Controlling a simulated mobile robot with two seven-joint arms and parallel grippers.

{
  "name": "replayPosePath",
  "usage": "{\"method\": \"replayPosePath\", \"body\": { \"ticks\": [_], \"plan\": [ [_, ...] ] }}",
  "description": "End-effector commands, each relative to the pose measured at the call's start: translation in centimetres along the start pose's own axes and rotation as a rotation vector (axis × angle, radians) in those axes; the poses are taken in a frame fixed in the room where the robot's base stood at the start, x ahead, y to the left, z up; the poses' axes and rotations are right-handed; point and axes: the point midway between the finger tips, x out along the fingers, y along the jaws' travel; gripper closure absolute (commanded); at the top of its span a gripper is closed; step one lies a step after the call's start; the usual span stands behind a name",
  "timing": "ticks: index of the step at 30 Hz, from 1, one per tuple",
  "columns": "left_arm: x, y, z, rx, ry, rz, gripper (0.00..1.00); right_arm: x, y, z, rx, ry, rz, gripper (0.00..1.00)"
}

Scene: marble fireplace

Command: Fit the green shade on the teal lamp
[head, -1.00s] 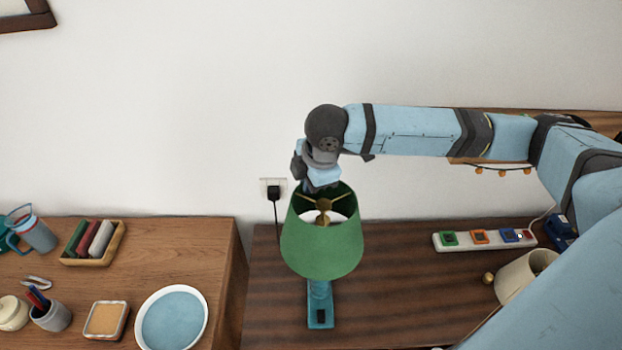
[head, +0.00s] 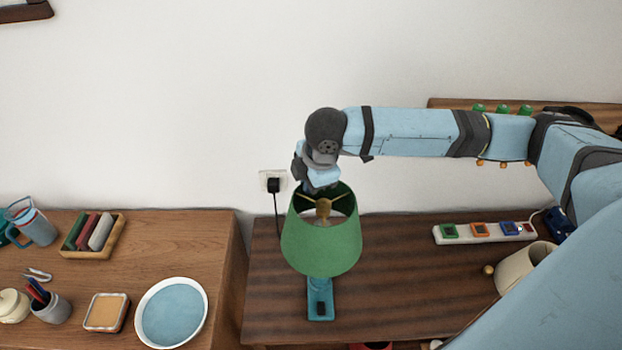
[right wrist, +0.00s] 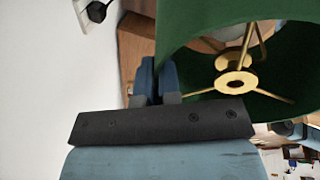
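The green shade (head: 321,248) is upright over the teal lamp (head: 320,303), hiding the lamp's upper part. The lamp's rectangular base stands on the dark wooden table. The shade's brass spokes and ring (head: 323,208) show through its open top. They also show in the right wrist view, with a ring hub (right wrist: 235,83) and a brass piece beyond it; I cannot tell whether the two touch. My right gripper (head: 312,187) is at the shade's back-left rim. In the right wrist view its fingers (right wrist: 157,82) are close together, pinching the shade's wall (right wrist: 190,28). My left gripper is not in view.
A power strip (head: 484,232) and a cream mug-like object (head: 520,268) lie to the right. A wall plug (head: 273,184) is behind. The left table holds a blue plate (head: 172,312), an eraser tray (head: 94,235) and a pen cup (head: 50,306). The table right of the lamp is partly clear.

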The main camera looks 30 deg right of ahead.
Motion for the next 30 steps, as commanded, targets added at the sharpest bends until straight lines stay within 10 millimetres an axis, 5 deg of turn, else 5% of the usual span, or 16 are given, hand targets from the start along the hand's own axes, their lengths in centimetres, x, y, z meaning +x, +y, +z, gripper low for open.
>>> {"method": "replayPosePath", "body": {
  "ticks": [19, 23, 30],
  "plan": [
    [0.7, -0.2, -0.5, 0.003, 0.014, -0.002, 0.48, 1.6, -0.4, 0.1, 0.0, 0.0, -0.001, 1.0],
    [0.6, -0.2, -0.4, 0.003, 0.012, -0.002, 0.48, 1.5, -0.4, 0.1, 0.0, 0.0, 0.0, 0.66],
    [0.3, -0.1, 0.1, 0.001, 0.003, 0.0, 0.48, 1.5, -0.4, 0.1, 0.0, -0.001, 0.0, 0.66]
  ]
}}
